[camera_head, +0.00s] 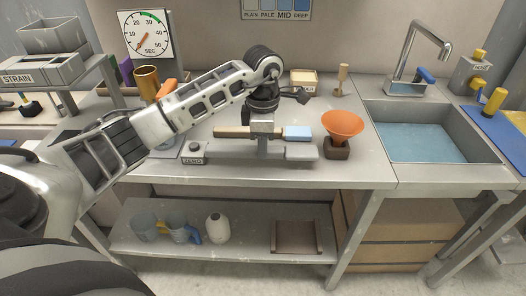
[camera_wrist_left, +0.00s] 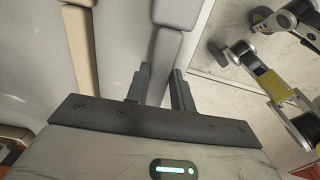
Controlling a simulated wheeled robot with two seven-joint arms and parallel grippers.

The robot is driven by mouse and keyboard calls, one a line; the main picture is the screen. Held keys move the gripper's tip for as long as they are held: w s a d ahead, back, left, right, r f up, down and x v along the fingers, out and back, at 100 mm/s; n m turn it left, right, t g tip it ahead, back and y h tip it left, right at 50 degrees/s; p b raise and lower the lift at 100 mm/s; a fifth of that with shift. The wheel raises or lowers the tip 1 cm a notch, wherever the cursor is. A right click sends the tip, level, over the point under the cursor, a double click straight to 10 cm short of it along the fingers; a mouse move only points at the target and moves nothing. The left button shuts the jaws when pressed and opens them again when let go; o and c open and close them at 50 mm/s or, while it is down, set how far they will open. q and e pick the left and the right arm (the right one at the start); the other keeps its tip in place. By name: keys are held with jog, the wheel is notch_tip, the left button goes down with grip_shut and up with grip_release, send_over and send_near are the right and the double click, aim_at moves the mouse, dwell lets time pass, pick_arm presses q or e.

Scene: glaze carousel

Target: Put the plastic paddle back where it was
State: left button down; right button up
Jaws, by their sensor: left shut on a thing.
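My left gripper (camera_head: 262,138) points down over the worktop, its fingers partly hidden in the head view. In the left wrist view its two dark fingers (camera_wrist_left: 162,88) are shut on the narrow grey part of the plastic paddle (camera_wrist_left: 160,62). I cannot tell whether the paddle touches this bar. A wooden strip (camera_head: 232,132) lies beside and behind the gripper, and it also shows in the left wrist view (camera_wrist_left: 82,50). My right gripper is out of view.
A box marked ZERO (camera_head: 194,152) stands at the bar's left. An orange funnel (camera_head: 342,124) in a brown block is close to its right end. A sink (camera_head: 438,140) lies farther right. A dial timer (camera_head: 145,35) stands behind. The worktop's front strip is clear.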

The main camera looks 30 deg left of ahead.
pick_arm(q)
notch_tip(320, 180, down, 3)
jog(key=c, duration=1.2)
grip_release()
